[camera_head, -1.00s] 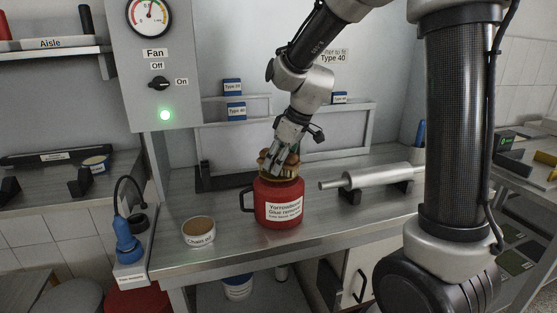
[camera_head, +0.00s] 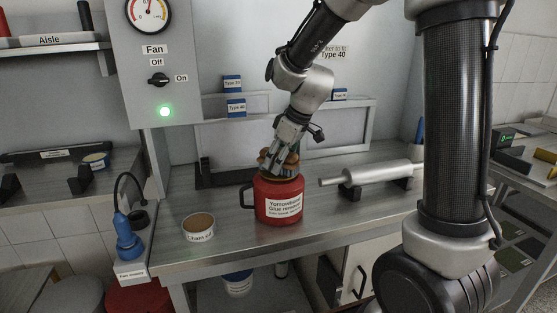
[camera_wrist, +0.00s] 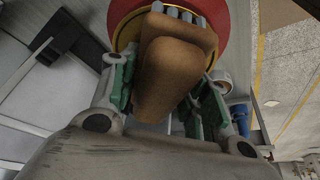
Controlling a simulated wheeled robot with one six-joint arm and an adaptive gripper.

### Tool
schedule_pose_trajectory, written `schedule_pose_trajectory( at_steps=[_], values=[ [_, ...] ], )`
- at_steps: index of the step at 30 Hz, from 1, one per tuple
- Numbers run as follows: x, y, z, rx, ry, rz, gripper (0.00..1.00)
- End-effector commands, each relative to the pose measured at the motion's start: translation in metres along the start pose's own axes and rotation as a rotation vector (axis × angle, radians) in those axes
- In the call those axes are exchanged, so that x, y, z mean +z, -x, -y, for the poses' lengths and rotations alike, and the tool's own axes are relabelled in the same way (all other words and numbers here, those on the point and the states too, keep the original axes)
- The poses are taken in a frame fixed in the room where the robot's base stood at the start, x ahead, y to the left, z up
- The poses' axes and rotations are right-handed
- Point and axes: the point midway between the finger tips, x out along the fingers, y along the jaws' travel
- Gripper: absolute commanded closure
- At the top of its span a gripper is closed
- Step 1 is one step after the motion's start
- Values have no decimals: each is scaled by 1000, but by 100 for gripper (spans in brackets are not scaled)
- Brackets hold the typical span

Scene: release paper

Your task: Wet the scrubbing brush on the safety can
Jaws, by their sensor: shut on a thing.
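The red safety can (camera_head: 280,201) stands upright on the metal bench, with a dark handle on its left and a white label on its front. Its red rim and brass-coloured top also show in the wrist view (camera_wrist: 234,22). My gripper (camera_head: 272,162) is right over the can's top, pointing down. In the wrist view my gripper's green-padded fingers are shut on the scrubbing brush (camera_wrist: 172,75), a brown wooden block with grey bristle tufts at its far end. The bristles are over the can's brass top; I cannot tell whether they touch it.
A metal roller (camera_head: 370,174) rests on dark supports to the right of the can. The fan box (camera_head: 157,60) shows a green light.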

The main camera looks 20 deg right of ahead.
Motion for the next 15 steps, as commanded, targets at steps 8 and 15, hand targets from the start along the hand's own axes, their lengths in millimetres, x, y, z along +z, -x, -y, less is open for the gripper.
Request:
schedule_pose_trajectory(
  at_steps=[8, 15],
  values=[
    [-4, 8, 0, 0, 0, -1, 73],
    [-12, 28, 0, 1, 1, -2, 73]
  ],
)
